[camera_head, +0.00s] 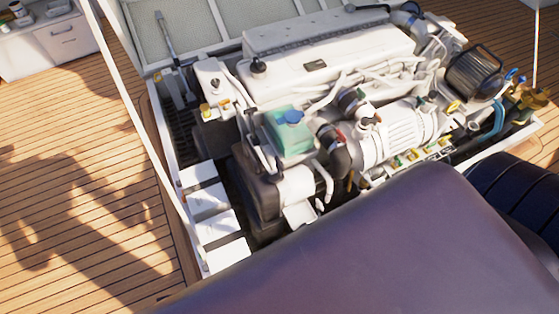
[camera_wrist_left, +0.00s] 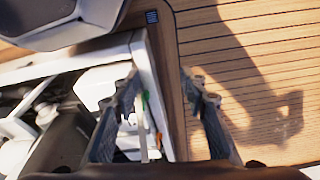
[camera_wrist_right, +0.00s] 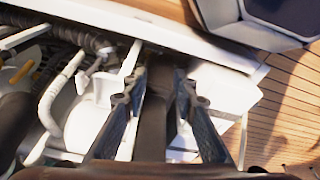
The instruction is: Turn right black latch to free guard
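The white engine (camera_head: 325,70) fills the open hatch in the head view. A dark casing (camera_head: 255,190) is at its near end, below a green tank with a blue cap (camera_head: 291,118). I cannot tell whether this casing is the guard, and I cannot make out the right black latch. My right gripper (camera_wrist_right: 160,85) is open over the engine bay, with a dark upright strip (camera_wrist_right: 152,125) showing between its fingers. My left gripper (camera_wrist_left: 160,85) is open above the white hatch edge, with nothing held. Neither gripper shows in the head view.
A large dark smooth shape (camera_head: 350,260) covers the lower part of the head view. A navy seat (camera_head: 512,200) is at right. White steps (camera_head: 212,205) line the hatch's left side. The wooden deck (camera_head: 70,170) at left is clear.

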